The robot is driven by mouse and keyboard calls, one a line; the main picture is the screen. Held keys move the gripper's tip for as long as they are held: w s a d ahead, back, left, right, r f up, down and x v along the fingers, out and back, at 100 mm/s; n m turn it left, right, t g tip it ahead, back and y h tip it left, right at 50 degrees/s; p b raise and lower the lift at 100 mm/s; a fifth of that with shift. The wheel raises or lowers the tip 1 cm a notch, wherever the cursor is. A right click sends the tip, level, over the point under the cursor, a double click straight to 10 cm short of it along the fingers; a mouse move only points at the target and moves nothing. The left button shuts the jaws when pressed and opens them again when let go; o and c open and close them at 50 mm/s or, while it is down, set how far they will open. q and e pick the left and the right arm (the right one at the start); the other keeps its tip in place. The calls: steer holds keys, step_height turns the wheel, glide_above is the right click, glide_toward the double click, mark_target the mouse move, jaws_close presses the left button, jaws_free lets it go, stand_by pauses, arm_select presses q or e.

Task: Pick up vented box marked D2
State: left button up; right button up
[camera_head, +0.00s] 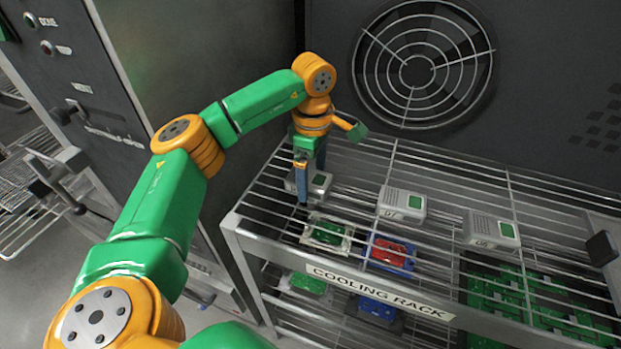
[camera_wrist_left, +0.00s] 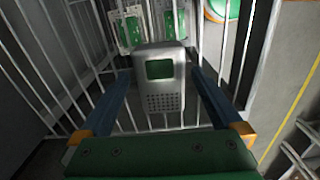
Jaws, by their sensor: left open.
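A light grey vented box (camera_head: 319,182) with a green window stands on the upper wire shelf at its left end, partly hidden behind my left gripper (camera_head: 303,190). Its marking is not readable. In the left wrist view the same grey box (camera_wrist_left: 162,101) lies between the two blue fingers of my left gripper (camera_wrist_left: 160,76), with its vent holes toward the palm. The fingers are open on either side of it, with a narrow gap visible. Two similar grey boxes, a middle one (camera_head: 402,203) and a right one (camera_head: 491,230), stand farther right with small, blurred labels. My right gripper is not in view.
The wire cooling rack (camera_head: 380,292) has a front rail. A pale-framed green board (camera_head: 328,234) and a blue-framed red part (camera_head: 391,253) lie near the boxes. Several green boards (camera_head: 535,300) are at the right. A dark wall with a round fan grille (camera_head: 421,70) stands behind.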

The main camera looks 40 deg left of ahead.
arm_select(q)
steer(key=shift+f, duration=0.45)
steer(key=shift+r, duration=0.1)
steer(key=c, duration=1.5)
